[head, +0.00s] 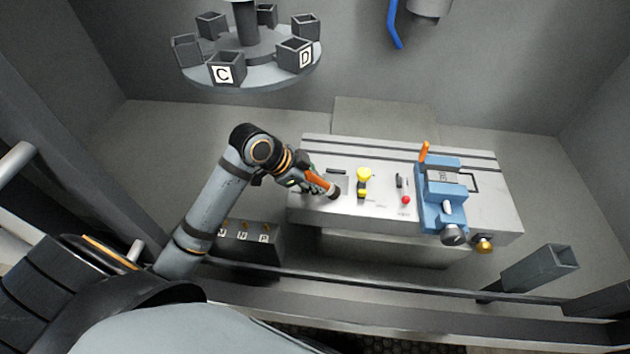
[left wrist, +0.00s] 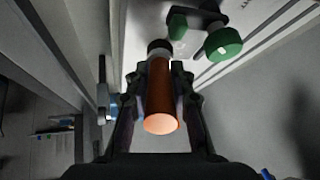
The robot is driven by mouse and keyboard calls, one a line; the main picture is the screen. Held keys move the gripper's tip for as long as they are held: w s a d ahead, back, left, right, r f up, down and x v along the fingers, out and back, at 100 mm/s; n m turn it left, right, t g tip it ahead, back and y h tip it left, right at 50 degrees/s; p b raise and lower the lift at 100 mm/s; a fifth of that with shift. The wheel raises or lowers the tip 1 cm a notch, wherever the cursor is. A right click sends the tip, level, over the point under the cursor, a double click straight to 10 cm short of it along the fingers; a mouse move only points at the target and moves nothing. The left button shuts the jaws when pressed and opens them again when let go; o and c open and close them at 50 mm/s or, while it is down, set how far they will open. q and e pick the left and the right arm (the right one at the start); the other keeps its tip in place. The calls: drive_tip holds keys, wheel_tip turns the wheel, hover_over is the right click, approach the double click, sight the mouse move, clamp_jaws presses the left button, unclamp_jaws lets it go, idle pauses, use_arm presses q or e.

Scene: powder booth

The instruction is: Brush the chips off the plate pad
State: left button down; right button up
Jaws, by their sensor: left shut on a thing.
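My left gripper (head: 308,184) is over the left end of the pale table, shut on an orange-handled brush (head: 322,186). The brush tilts down to the right, its dark tip close to the table top; I cannot tell if it touches. In the left wrist view the orange handle (left wrist: 160,98) lies between the two fingers, with a metal collar and a dark head (left wrist: 159,46) beyond. A small dark strip (head: 337,171) lies on the table just behind the brush; I cannot tell whether it is the plate pad. No chips can be made out. My right gripper is not in view.
On the table (head: 382,155) stand a yellow-topped part (head: 363,176), a red knob (head: 406,200) and a blue vise (head: 431,197) with an orange handle. A bin carousel (head: 268,74) is at the back left. A dark labelled box (head: 263,244) sits below the table's left end.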

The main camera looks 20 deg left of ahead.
use_arm(q)
drive_tip(key=shift+w, duration=0.1)
drive_tip(key=shift+w+a+p, duration=0.2)
drive_tip(key=shift+w+a, duration=0.05)
drive_tip(key=shift+w, duration=0.5)
drive_tip(key=shift+w+a+p, duration=0.2)
drive_tip(key=shift+w, duration=0.5)
drive_tip(key=shift+w+a+f, duration=0.1)
drive_tip(key=shift+w+a, duration=0.15)
drive_tip(key=shift+w, duration=0.55)
drive_tip(key=shift+w+a+f, duration=0.1)
drive_tip(key=shift+w+a, duration=0.1)
drive_tip(key=shift+w, duration=0.55)
drive_tip(key=shift+r, duration=0.15)
drive_tip(key=shift+s+p, duration=0.1)
drive_tip(key=shift+p, duration=0.3)
drive_tip(key=shift+s+d+p, duration=0.25)
drive_tip(key=shift+s+p, duration=0.5)
drive_tip(key=shift+s, duration=0.05)
drive_tip(key=shift+s+d, duration=0.2)
drive_tip(key=shift+s, duration=0.65)
